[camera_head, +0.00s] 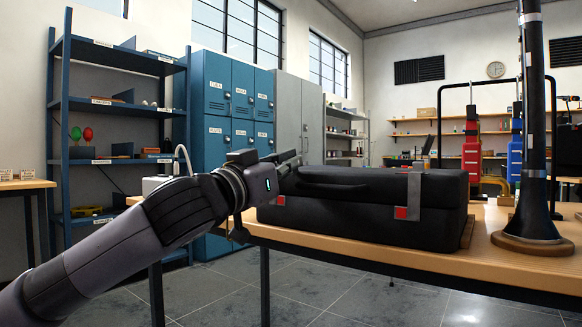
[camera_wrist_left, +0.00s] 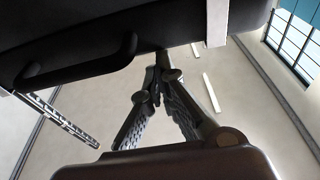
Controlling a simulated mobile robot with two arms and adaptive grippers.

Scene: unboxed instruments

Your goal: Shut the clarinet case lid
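The black clarinet case (camera_head: 350,225) lies on the wooden table, its lid (camera_head: 430,188) lying over the base. The lid looks down or nearly down; I cannot tell whether a small gap is left. Red-tipped latches show on its front. My left gripper (camera_head: 299,160) is at the left end of the lid, by its upper edge. In the left wrist view, the gripper's fingers (camera_wrist_left: 161,60) come together at the tips with nothing visible between them, close to the dark case (camera_wrist_left: 185,20) and its handle (camera_wrist_left: 80,65). Contact is unclear. My right gripper is out of view.
A tall black instrument on a round wooden base (camera_head: 533,241) stands right of the case on the table (camera_head: 490,265). Blue lockers (camera_head: 228,100) and a blue shelf (camera_head: 115,105) stand behind on the left. Open floor lies in front of the table.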

